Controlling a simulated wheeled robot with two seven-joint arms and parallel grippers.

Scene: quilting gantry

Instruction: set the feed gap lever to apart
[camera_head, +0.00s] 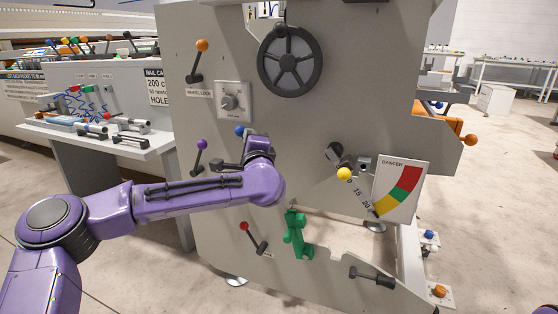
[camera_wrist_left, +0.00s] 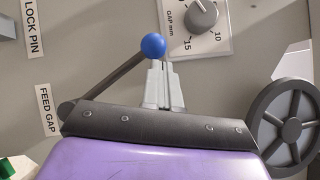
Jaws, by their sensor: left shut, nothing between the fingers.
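The feed gap lever has a dark arm and a blue ball knob (camera_wrist_left: 154,46). In the left wrist view its arm slants from a pivot at lower left, beside the FEED GAP label (camera_wrist_left: 46,108), up to the knob. In the head view the blue knob (camera_head: 239,131) shows just left of my purple wrist, which hides part of the lever. My left gripper (camera_wrist_left: 160,66) is shut and empty. Its fingertips are right at the blue knob; I cannot tell whether they touch it. My right gripper is not in view.
A gap dial (camera_head: 229,101) is above the lever. A purple-knobbed lever (camera_head: 201,145) is to the left, an orange-knobbed wheel lock lever (camera_head: 202,46) higher up. A black handwheel (camera_head: 290,60) is at upper right. A red-knobbed lever (camera_head: 245,227) and green part (camera_head: 297,234) are below my arm.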

